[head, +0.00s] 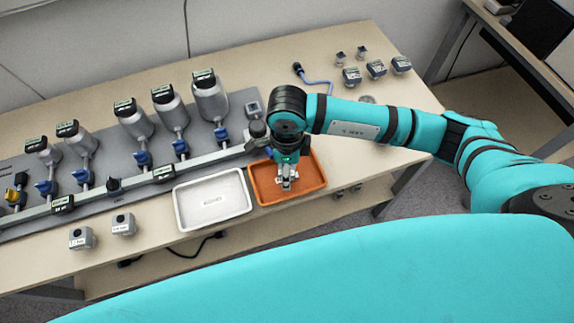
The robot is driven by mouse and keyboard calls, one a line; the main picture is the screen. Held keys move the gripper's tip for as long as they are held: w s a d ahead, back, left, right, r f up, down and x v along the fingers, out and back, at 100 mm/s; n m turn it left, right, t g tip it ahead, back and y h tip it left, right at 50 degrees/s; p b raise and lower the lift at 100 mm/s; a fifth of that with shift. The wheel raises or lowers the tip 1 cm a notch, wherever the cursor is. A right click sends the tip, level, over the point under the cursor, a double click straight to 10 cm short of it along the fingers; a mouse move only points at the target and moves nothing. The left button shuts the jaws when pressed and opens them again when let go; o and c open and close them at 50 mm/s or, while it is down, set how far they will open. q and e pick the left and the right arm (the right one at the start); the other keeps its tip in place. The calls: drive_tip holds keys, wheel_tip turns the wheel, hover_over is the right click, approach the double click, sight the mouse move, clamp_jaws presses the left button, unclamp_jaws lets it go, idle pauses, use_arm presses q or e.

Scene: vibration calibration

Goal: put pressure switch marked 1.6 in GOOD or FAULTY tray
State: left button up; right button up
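My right gripper (287,184) points down over the orange tray (317,172), its fingertips low inside the rim. Grey and white bits show at the fingertips; I cannot tell whether they are fingers, a tray label or a held switch. The white tray (180,212) lies just left of it, empty, with a small label in its middle. Two small grey box-shaped switches (81,238) (123,224) stand on the table's front left. Their white labels are too small to read surely, so I cannot pick out the 1.6 one. My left gripper is out of view.
A manifold board (100,190) with several grey cylinders, blue valves and one yellow valve fills the left and back. Several grey gauges (376,69), small fittings (361,53) and a blue cable (318,81) lie at back right. Bare table lies around the front switches.

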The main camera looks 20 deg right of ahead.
drive_tip(key=shift+r, duration=0.1)
wheel_tip(320, 180, up, 12)
drive_tip(key=b, duration=0.1)
idle(0.5)
idle(0.4)
